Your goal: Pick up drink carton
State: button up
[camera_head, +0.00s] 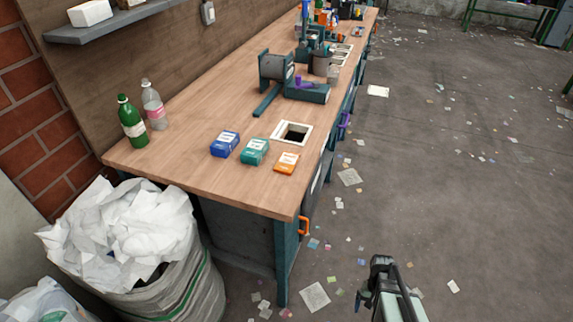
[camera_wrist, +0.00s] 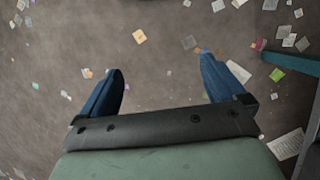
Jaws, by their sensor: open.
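Three small carton-like boxes lie in a row near the front end of the wooden workbench: a blue one (camera_head: 225,144), a teal one (camera_head: 254,151) and an orange one (camera_head: 286,163). I cannot tell from their labels which is the drink carton. My gripper (camera_wrist: 159,65) is open in the wrist view, its two blue fingers wide apart with only littered floor beyond them. In the head view my arm's end is low at the bottom right, off the bench and well apart from the boxes. No box shows in the wrist view.
The workbench (camera_head: 185,134) has a square framed opening (camera_head: 292,133) just behind the boxes. A green bottle (camera_head: 132,122) and a clear bottle (camera_head: 154,106) stand at its left. A teal clamp-like tool (camera_head: 305,91) stands farther back. A sack of paper (camera_head: 190,290) stands at bottom left.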

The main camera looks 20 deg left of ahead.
jog(key=w+a+r+m+t, duration=0.1)
jog(key=w+a+r+t, duration=0.1)
jog(key=w+a+r, duration=0.65)
jog(key=w+a+r+t, duration=0.2)
jog(key=w+a+r, duration=0.3)
jog(key=w+r, duration=0.65)
jog(key=w+a+r+m+t, duration=0.1)
jog(key=w+a+r+t, duration=0.1)
jog(key=w+a+r, duration=0.7)
jog(key=a+r, duration=0.4)
jog(key=r, duration=0.3)
jog(key=w+a+r, duration=0.1)
jog(key=a+r, duration=0.3)
jog(key=r, duration=0.3)
jog(key=s+a+r+n+g+y, duration=0.1)
jog(key=s+a+r, duration=0.2)
jog(key=a, duration=0.2)
jog(key=s+a+r+n+g, duration=0.1)
jog(key=s+a+r+n, duration=0.1)
jog(key=s+a+r, duration=0.25)
send_over(285, 165)
jog(key=f, duration=0.8)
jog(key=shift+a+f, duration=0.2)
jog(key=shift+d+f, duration=0.15)
jog(key=shift+f, duration=1.2)
jog(key=shift+d+f, duration=0.1)
jog(key=shift+f, duration=1.2)
jog(key=shift+c, duration=0.5)
